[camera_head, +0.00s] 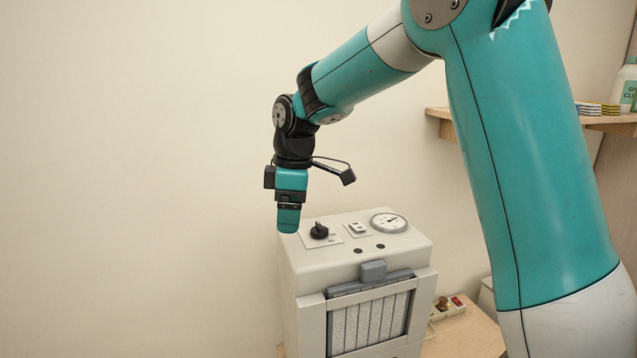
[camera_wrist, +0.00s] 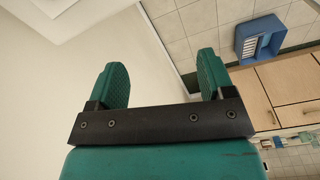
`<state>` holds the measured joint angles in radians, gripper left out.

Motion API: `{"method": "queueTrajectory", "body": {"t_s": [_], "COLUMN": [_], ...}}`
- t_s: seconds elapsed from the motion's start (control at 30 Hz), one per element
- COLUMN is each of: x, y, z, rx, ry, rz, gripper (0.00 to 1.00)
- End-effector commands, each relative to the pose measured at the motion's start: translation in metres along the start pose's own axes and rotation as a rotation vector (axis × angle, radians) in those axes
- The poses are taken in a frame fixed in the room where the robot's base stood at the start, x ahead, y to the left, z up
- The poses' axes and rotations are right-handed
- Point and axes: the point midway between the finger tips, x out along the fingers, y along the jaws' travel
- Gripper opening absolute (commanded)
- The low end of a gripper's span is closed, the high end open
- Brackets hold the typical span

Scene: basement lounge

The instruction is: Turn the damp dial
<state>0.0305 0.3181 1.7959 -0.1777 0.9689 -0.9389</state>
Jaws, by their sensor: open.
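The damp dial appears to be the black knob (camera_head: 319,230) on a light plate on top of the pale box-shaped machine (camera_head: 312,317); its label is too small to read. My gripper (camera_head: 288,222) points down just left of the knob and appears apart from it, above the machine's left edge. In the wrist view its two teal fingers (camera_wrist: 163,83) are spread with nothing between them. The knob is not in the wrist view.
The machine's top also has a white switch (camera_head: 357,228), a round gauge (camera_head: 388,223) and two small dark buttons. A grey-framed filter panel is in its front. A power strip (camera_head: 448,308) lies to the right. A wooden shelf (camera_head: 600,124) is at right. Bare wall lies left.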

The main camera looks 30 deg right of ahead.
Motion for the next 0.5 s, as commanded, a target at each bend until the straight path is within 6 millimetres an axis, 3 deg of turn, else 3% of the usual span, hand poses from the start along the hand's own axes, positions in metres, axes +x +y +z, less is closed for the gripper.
{"method": "queueTrajectory", "body": {"t_s": [0.03,0.2,0.33,0.5], "x": [-0.034,-0.063,-0.071,-0.067], "y": [0.031,0.104,0.134,0.148], "z": [0.005,0.035,0.054,0.064], "rx": [-0.029,-0.144,-0.2,-0.23], "ry": [-0.023,-0.079,-0.102,-0.113], "rz": [0.001,-0.001,-0.008,-0.015], "gripper": [0.75,0.75,0.75,0.75]}}
